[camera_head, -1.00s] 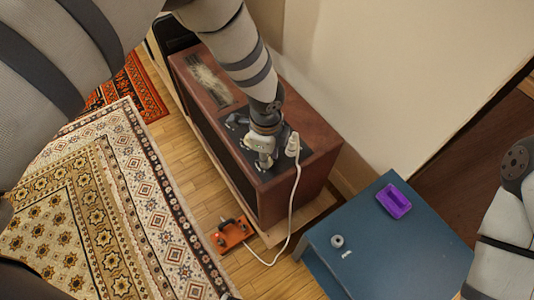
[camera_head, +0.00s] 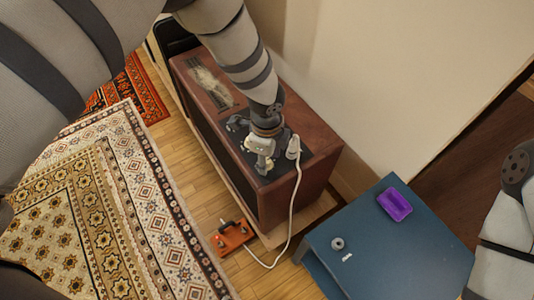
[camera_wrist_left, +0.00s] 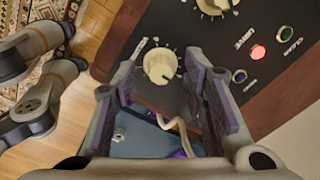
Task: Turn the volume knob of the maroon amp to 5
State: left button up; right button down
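The maroon amp (camera_head: 305,190) stands on the floor with a black control panel on its top, which shows larger in the left wrist view (camera_wrist_left: 190,25). My left gripper (camera_head: 261,162) reaches down from above to this panel. In the left wrist view its two fingers (camera_wrist_left: 162,72) are apart, one on each side of a cream knob (camera_wrist_left: 160,65) with a dark pointer. Gaps show between the knob and the fingers. A second cream knob (camera_wrist_left: 212,3) is partly cut off at the top. The numbers are too small to read. My right gripper is out of view.
A white cable (camera_head: 296,195) runs from a plug in the panel to an orange pedal (camera_head: 232,237) on the floor. A blue table (camera_head: 400,255) holding a purple tray (camera_head: 395,204) stands at the right. A red light (camera_wrist_left: 257,52) glows on the panel.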

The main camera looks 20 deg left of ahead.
pick_arm(q)
notch_tip(320, 180, up, 12)
jog(key=shift+s, duration=0.15)
jog(key=shift+f, duration=0.1)
jog(key=s+f+n+g+h+p, duration=0.2)
jog(key=s+f+n, duration=0.35)
jog(key=s, duration=0.65)
jog(key=s+a+n+p, duration=0.1)
jog(key=s+a+n, duration=0.2)
jog(key=s, duration=0.5)
jog(key=s+a+f+n+y+p, duration=0.1)
jog(key=s+a+n, duration=0.2)
jog(key=s+n, duration=0.3)
jog(key=s+a+n+y+p, duration=0.1)
jog(key=s+a+n, duration=0.3)
jog(key=s, duration=0.7)
jog(key=shift+f+g, duration=0.3)
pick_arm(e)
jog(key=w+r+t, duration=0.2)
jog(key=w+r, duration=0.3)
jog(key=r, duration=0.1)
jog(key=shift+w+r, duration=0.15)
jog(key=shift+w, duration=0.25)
